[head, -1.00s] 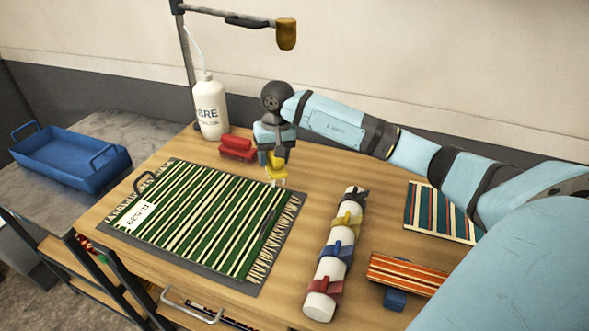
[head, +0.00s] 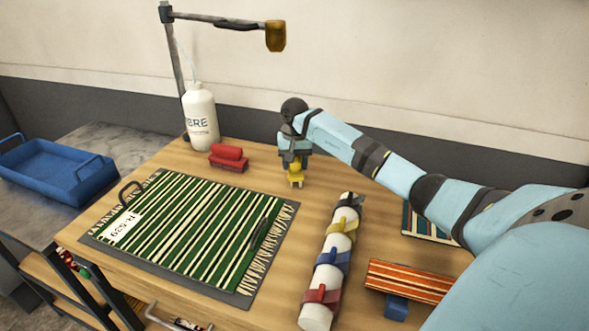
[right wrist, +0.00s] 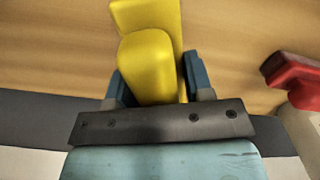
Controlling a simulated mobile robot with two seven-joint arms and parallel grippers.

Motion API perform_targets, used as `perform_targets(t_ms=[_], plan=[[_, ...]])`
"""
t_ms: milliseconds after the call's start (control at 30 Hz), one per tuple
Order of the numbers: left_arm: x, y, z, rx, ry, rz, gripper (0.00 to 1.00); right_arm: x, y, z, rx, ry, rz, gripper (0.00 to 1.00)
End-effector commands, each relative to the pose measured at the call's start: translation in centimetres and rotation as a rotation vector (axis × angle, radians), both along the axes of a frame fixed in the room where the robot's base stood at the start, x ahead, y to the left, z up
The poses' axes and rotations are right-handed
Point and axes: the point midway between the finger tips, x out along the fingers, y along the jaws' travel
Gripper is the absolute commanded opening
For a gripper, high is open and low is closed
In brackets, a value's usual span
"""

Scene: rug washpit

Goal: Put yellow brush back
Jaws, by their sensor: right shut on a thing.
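The yellow brush (head: 296,175) is at the back middle of the wooden table in the head view, under my right gripper (head: 294,160). In the right wrist view, the yellow brush (right wrist: 150,65) sits between the two blue fingers of my right gripper (right wrist: 160,80), which is shut on it. The brush looks upright and at or just above the table; I cannot tell whether it touches. A red brush (head: 228,157) stands to its left, near the white bottle; a red part also shows in the right wrist view (right wrist: 292,72). My left gripper is out of view.
A green striped rug (head: 190,230) lies on a dark board in front. A white roll with coloured straps (head: 335,255) lies to the right, near an orange striped piece (head: 410,280). The white bottle (head: 200,118) and lamp post stand behind. A blue tray (head: 50,170) is far left.

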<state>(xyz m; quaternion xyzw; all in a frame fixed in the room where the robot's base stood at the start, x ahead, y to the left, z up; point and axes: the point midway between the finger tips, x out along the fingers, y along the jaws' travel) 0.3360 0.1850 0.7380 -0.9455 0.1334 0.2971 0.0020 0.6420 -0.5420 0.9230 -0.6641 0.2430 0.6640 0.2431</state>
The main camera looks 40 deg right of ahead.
Motion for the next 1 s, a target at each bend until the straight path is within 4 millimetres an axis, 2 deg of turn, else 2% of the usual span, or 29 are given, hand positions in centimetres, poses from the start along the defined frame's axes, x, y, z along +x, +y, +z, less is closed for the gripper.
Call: perform_targets(t_ms=[33,133,500,533,600,633,867,1000], plan=[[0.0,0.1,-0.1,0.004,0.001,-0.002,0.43,0.0,0.2,-1.0,0.004,0.003,0.001,0.22],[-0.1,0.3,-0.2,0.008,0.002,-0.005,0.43,0.0,0.1,-2.0,0.002,0.001,0.001,0.22],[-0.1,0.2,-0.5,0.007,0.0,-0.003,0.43,0.0,0.0,-2.5,-0.001,-0.001,0.002,0.22],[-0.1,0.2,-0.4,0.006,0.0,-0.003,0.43,0.0,0.1,-2.4,0.0,0.0,0.002,0.52],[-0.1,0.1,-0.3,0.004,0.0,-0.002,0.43,0.0,0.1,-2.4,0.0,0.0,0.002,0.68],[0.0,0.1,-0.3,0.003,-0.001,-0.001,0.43,0.0,0.1,-2.4,0.001,0.001,0.002,0.73],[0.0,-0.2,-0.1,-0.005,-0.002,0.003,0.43,0.0,0.1,-2.4,0.001,0.001,0.002,0.73],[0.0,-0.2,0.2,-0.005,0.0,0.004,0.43,0.0,0.1,-1.7,0.002,-0.001,0.002,0.73]])
